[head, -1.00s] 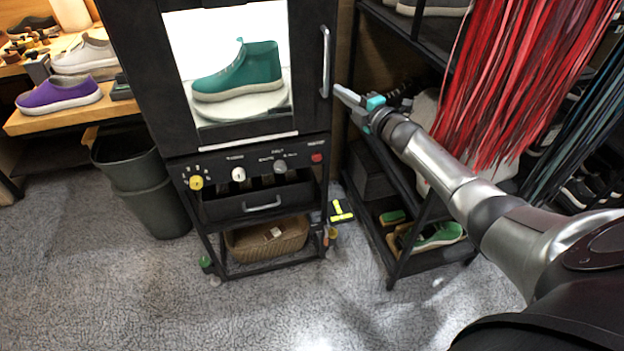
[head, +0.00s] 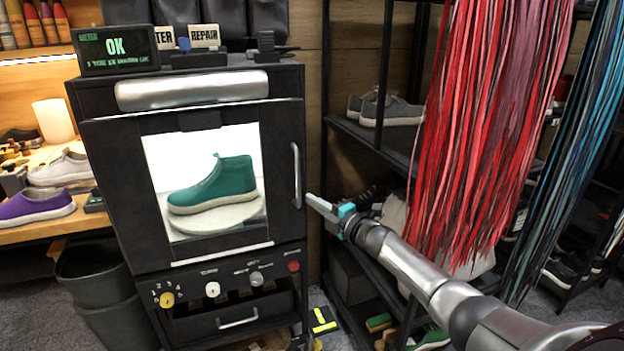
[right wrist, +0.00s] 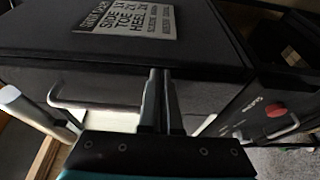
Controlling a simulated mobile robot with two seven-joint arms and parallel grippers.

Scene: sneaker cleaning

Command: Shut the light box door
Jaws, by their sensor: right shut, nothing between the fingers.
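The light box (head: 95,100) is a black cabinet at left centre in the head view. Its door (head: 130,200) has a lit window and a silver vertical handle (head: 296,175) on the right edge. The door lies flat or nearly flat against the front; I cannot tell whether a small gap is left. A green high-top (head: 215,186) stands inside on a white turntable. My right gripper (head: 322,204) is shut and empty, just right of the handle and apart from it. Its fingers (right wrist: 162,75) also show in the right wrist view. My left gripper is out of view.
Knobs and a red button (head: 294,266) sit below the door, above a drawer. A black shelf rack (head: 372,138) and hanging red laces (head: 490,110) stand close on the right. A bin (head: 95,275) and a bench with shoes are at left.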

